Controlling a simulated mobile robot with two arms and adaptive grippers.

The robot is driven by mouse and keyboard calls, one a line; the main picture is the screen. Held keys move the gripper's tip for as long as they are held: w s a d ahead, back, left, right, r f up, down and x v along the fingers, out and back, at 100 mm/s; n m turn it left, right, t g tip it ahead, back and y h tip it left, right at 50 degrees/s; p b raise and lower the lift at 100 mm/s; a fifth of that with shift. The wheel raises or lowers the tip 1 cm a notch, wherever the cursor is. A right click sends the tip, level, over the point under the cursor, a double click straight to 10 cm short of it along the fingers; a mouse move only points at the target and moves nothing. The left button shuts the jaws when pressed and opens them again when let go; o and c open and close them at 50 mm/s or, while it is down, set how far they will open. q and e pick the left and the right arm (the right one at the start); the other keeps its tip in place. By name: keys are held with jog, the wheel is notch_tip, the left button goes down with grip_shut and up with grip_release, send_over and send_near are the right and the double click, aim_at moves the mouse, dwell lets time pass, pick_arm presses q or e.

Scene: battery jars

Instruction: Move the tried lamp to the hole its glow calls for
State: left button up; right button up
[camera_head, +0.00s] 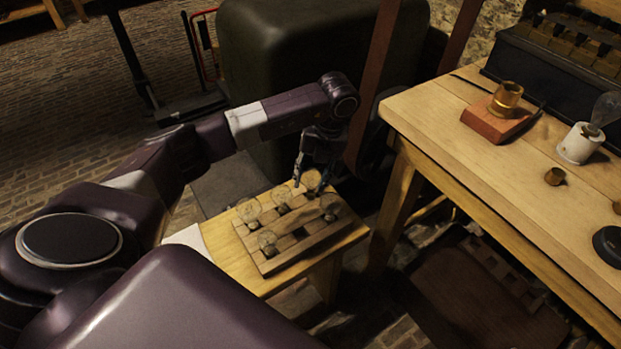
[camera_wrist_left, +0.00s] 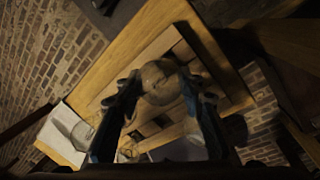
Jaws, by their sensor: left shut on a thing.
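My left gripper (camera_head: 311,181) is over the far right corner of a wooden rack with holes (camera_head: 290,264). It is shut on a clear glass lamp (camera_head: 312,180), which also shows between the fingers in the left wrist view (camera_wrist_left: 160,82). The lamp shows no clear glow. Whether its base is in a hole or just above one cannot be told. Other round glass lamps stand in the rack: one at the left (camera_head: 248,210), one at the front left (camera_head: 267,240), one at the back (camera_head: 282,195) and one at the right (camera_head: 330,205). My right gripper is out of view.
The rack is on a low wooden stand (camera_head: 262,284). A higher workbench (camera_head: 440,115) at the right holds a brass socket (camera_head: 507,98) on a reddish block, a white holder (camera_head: 580,143) with a clear bulb (camera_head: 607,108), and a small brass piece (camera_head: 554,176). Dark jars (camera_head: 560,50) stand behind.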

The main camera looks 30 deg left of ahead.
pick_arm(q)
jog(key=shift+f, duration=0.1)
jog(key=o, duration=1.3)
jog(key=shift+o, duration=0.2)
jog(key=v, duration=1.2)
jog(key=shift+s, duration=0.1)
